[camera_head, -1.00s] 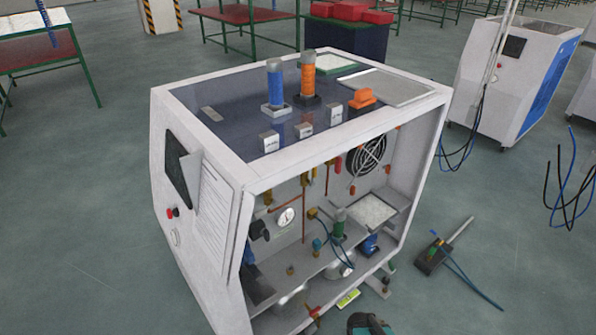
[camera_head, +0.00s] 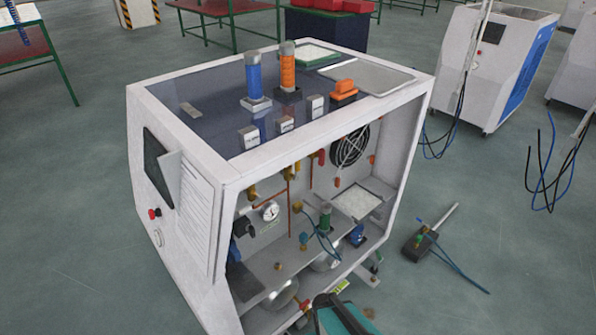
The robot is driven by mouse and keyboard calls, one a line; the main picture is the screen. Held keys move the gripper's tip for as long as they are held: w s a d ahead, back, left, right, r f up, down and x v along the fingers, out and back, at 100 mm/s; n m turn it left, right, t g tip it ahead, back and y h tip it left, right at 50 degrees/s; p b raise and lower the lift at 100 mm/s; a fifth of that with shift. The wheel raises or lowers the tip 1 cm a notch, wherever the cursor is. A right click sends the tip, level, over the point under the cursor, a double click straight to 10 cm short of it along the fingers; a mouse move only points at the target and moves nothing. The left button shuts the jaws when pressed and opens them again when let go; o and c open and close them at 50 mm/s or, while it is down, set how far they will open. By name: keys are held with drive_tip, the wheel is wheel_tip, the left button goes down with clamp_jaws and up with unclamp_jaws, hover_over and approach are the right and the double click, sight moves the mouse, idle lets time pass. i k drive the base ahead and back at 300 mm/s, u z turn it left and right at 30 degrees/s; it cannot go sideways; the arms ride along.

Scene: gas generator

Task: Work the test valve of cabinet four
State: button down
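A white cabinet (camera_head: 205,170) stands open-fronted in the middle of the view. I can read no number on it. Inside are a round white gauge (camera_head: 270,211), brass fittings with red tops (camera_head: 319,157), copper pipes (camera_head: 289,195) and a green-bodied part (camera_head: 325,218). A small red-orange part (camera_head: 302,320) shows low at the front edge. I cannot tell which fitting is the test valve. My gripper is not recognisable in view. A teal and black object (camera_head: 342,316) is cut off at the bottom edge; I cannot tell what it is.
A dark tool with a rod and blue cable (camera_head: 417,247) lies on the floor at right. Another white cabinet (camera_head: 488,75) stands at the back right, with hanging cables (camera_head: 556,165). Green-framed tables (camera_head: 40,60) stand behind. The floor left of the open cabinet is clear.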

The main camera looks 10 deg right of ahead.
sight(296, 178)
drive_tip(key=u, duration=0.45)
drive_tip(key=k, duration=1.35)
drive_tip(key=u, duration=0.35)
drive_tip(key=i, duration=0.9)
drive_tip(key=u, duration=0.35)
